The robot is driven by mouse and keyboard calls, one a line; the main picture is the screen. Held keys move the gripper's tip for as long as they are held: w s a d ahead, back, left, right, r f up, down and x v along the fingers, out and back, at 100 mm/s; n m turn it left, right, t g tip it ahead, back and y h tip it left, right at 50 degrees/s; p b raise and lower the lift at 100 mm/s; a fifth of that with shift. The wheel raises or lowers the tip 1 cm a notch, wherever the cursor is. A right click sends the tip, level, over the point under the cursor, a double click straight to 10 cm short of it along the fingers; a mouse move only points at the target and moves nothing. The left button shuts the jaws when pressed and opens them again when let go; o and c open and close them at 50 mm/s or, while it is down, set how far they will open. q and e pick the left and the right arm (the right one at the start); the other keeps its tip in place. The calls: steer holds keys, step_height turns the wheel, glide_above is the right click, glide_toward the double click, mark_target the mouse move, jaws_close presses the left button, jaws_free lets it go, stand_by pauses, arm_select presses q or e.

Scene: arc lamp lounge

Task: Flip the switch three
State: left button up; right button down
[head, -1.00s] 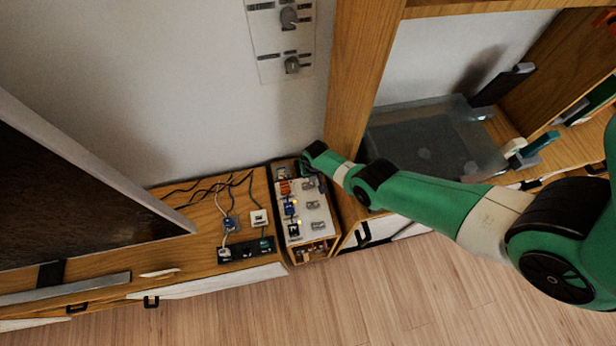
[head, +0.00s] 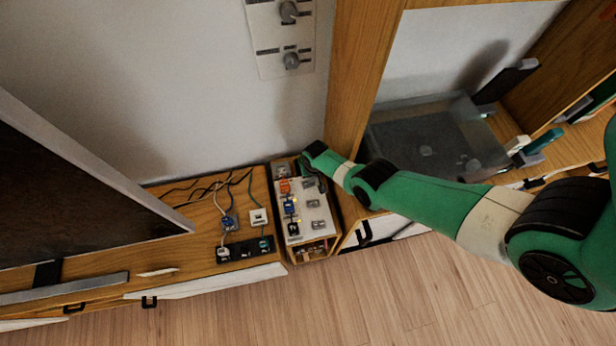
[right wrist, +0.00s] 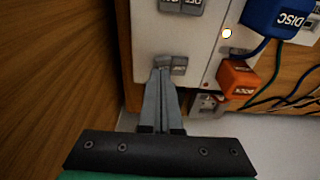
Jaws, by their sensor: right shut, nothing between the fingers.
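A white switch panel (head: 296,236) sits in a wooden box on the low cabinet. It carries a row of grey rocker switches; the nearer ones (head: 313,203) and (head: 319,226) show clear of my arm. My right gripper (right wrist: 163,68) is shut and empty. Its fingertips are at the end grey switch (right wrist: 180,64) and appear to touch it, partly covering it. Another grey switch (right wrist: 182,5) shows at the top of the right wrist view. I cannot read which switch is number three. My left gripper is not in view.
Orange (right wrist: 237,78) and blue (right wrist: 276,16) plugs sit beside the switches, with a lit lamp (right wrist: 227,33) near them. Cables and small blocks lie left of the box. A wooden post (head: 352,80) stands close behind my right wrist.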

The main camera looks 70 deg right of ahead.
steer(key=shift+f+b, duration=0.45)
steer(key=shift+f, duration=0.05)
step_height(320, 180, up, 7)
steer(key=p, duration=0.7)
steer(key=shift+r, duration=0.15)
stand_by(0.4)
